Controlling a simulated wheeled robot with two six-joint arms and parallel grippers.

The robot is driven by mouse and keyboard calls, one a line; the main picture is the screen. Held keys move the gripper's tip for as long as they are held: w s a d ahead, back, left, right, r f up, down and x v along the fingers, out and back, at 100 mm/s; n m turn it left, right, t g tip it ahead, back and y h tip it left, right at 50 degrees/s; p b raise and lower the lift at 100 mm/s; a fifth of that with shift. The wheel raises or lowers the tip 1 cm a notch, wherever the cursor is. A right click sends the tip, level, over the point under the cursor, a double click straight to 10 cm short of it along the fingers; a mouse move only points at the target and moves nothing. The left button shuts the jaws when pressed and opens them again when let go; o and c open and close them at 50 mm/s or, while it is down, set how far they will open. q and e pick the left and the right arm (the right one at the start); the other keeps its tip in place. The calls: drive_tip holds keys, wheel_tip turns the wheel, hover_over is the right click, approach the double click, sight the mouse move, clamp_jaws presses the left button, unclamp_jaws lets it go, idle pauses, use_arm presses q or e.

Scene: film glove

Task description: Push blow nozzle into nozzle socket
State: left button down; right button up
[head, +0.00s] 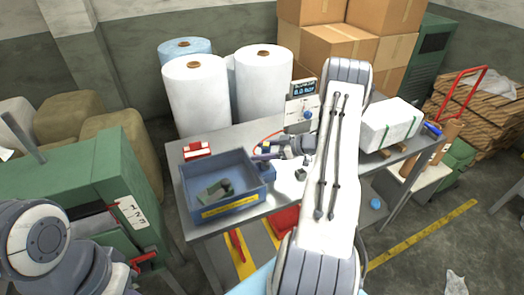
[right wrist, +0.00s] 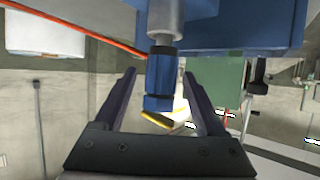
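In the right wrist view, a blue cylindrical fitting (right wrist: 160,78) with a grey shaft (right wrist: 165,18) hangs between the fingers of my right gripper (right wrist: 159,76). Gaps show on both sides, so the fingers are open and not touching it. I cannot tell whether this fitting is the blow nozzle or the nozzle socket. A large blue body (right wrist: 235,25) is above and behind it. In the head view, my right gripper (head: 264,151) is small and dark over the table, beside a small blue block (head: 265,170). My left gripper is out of frame.
A blue crate (head: 184,196) with grey-green parts stands on the grey table (head: 185,158). A red-and-white box (head: 197,151) is behind it. A gauge panel (head: 301,112) stands at the back, with a red hose (head: 262,134) nearby. A wrapped white block (head: 392,124) lies at right.

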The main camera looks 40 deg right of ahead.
drive_tip(key=b+v, duration=0.3)
drive_tip(key=v, duration=0.7)
drive_tip(key=shift+s+d, duration=0.2)
drive_tip(key=shift+r, duration=0.1)
drive_tip(key=shift+a, duration=0.1)
